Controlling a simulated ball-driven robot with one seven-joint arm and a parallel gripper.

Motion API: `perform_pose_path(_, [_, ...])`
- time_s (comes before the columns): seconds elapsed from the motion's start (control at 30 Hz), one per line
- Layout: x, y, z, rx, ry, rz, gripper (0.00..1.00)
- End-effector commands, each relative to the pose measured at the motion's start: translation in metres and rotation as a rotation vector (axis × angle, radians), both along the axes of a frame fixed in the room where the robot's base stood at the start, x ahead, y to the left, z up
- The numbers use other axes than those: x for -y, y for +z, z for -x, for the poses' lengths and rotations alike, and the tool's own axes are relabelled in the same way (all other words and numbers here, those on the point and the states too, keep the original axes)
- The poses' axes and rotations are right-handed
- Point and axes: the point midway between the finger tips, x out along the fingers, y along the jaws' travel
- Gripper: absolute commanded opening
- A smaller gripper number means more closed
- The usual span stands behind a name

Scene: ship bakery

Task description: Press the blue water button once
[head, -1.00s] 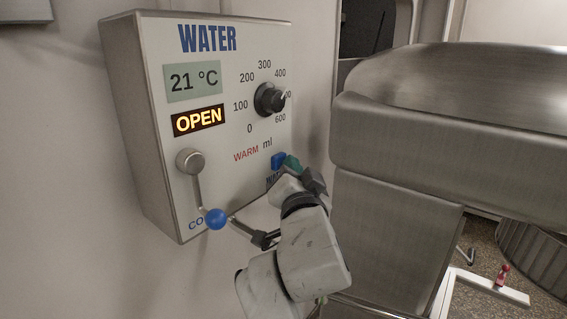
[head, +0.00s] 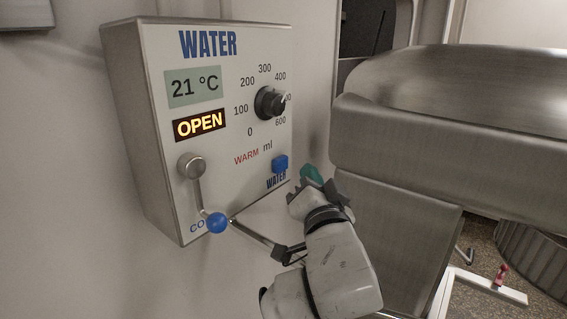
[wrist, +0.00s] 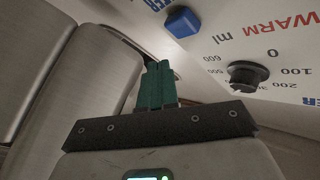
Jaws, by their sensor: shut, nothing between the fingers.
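The blue water button (head: 280,163) sits at the lower right of the water panel (head: 215,130), above the word WATER. It also shows in the wrist view (wrist: 182,21) near the top. My gripper (head: 312,175) is to the right of the button and apart from it. Its green fingers show in the wrist view (wrist: 157,85), shut together and empty, pointing up past the left side of the button. The panel display (head: 199,123) reads OPEN, and the one above it reads 21 °C.
A black dial (head: 270,103) stands out from the panel, with ml marks around it. A lever with a blue ball (head: 217,222) hangs at the panel's lower left. A large steel machine (head: 450,130) stands close on the right of my gripper.

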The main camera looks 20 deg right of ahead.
Motion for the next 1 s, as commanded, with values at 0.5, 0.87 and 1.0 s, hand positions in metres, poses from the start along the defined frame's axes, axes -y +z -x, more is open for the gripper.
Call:
perform_pose_path(0.5, [0.015, 0.0, 0.02, -0.001, 0.001, 0.0, 0.0])
perform_pose_path(0.87, [0.015, 0.0, 0.02, 0.0, 0.0, 0.0, 0.0])
perform_pose_path(1.0, [0.015, 0.0, 0.02, 0.0, 0.0, 0.0, 0.0])
